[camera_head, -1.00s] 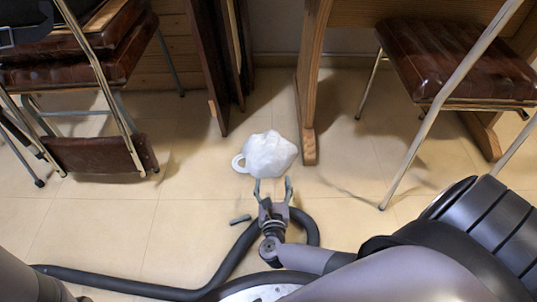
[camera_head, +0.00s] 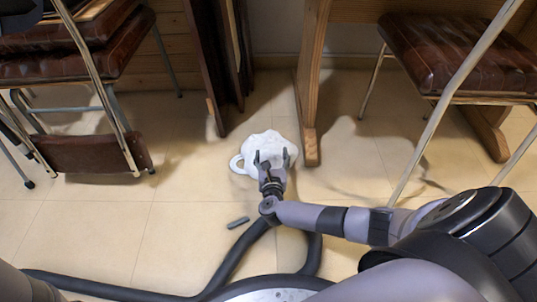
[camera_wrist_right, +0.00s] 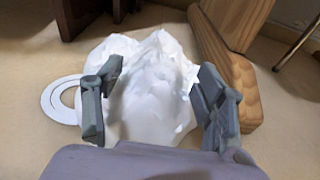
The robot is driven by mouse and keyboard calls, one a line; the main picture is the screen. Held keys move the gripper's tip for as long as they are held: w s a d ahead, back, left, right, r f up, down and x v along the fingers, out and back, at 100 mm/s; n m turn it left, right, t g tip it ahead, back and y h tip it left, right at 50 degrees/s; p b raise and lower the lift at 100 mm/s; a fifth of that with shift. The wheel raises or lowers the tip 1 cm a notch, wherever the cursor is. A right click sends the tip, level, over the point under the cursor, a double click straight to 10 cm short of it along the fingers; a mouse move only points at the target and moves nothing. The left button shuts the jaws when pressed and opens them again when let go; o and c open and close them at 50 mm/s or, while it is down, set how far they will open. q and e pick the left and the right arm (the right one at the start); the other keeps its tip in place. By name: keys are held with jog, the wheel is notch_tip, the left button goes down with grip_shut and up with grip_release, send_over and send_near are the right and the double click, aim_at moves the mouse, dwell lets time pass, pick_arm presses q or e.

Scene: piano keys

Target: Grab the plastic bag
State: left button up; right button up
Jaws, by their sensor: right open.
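The white plastic bag (camera_head: 262,145) lies crumpled on the tiled floor, beside the foot of a wooden leg. It also shows in the right wrist view (camera_wrist_right: 155,85), with a flat white ring at its left side. My right gripper (camera_head: 271,160) is open, with its two fingers at the near side of the bag. In the right wrist view my right gripper (camera_wrist_right: 158,85) has one finger on each side of the bag's near part. I cannot tell whether the fingers touch it. My left gripper is not in view.
The wooden leg (camera_head: 309,110) stands right of the bag. Dark folded panels (camera_head: 208,70) lean behind it to the left. Brown chairs stand at left (camera_head: 95,60) and right (camera_head: 450,60). A black hose (camera_head: 235,258) and a small dark piece (camera_head: 238,222) lie on the floor.

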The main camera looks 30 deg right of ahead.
aim_at(272, 148)
jog(key=b+x, duration=0.1)
jog(key=x, duration=0.3)
jog(key=shift+b, duration=0.4)
jog(key=shift+w+d+r, duration=0.1)
jog(key=shift+w+d, duration=0.05)
jog(key=shift+d, duration=0.05)
jog(key=c, duration=1)
jog(key=shift+r, duration=0.15)
jog(key=shift+c, duration=0.2)
